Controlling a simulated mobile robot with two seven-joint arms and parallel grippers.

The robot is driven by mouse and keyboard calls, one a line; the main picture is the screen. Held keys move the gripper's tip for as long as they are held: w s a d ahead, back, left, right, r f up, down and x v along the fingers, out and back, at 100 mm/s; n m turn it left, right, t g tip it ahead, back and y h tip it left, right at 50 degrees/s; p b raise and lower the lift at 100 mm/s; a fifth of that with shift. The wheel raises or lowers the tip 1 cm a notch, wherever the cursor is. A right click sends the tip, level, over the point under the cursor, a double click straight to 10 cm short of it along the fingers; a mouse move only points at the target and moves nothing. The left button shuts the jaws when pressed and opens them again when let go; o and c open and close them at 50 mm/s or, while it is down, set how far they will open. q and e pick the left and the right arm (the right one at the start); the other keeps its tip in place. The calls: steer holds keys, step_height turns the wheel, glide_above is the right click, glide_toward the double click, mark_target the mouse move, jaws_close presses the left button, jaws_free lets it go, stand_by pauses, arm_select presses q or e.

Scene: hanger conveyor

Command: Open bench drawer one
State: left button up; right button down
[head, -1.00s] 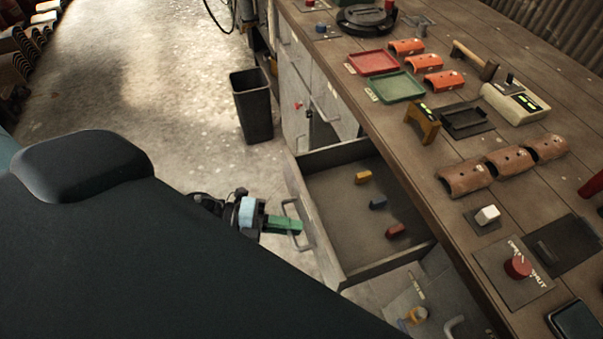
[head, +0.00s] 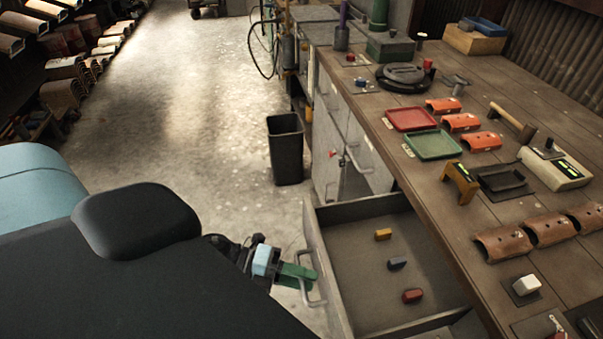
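The bench drawer (head: 372,262) stands pulled out from under the bench, its inside showing. A yellow block (head: 383,235), a blue-grey block (head: 397,263) and a red block (head: 412,296) lie apart on its floor. Its metal handle (head: 304,290) is on the front panel, facing left. My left gripper (head: 298,273), with green fingers, is at this handle and appears shut on it. My own dark arm hides part of the gripper's body. My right gripper is not in view.
The wooden bench top (head: 440,190) carries a red tray (head: 411,119), a green tray (head: 433,145), orange and brown curved pieces and a hammer (head: 512,122). A black bin (head: 285,150) stands on the floor beyond the drawer. The floor left of the bench is clear.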

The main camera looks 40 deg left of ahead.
arm_select(q)
steer(key=v, duration=0.7)
steer(key=shift+s+a, duration=0.2)
steer(key=shift+a, duration=0.15)
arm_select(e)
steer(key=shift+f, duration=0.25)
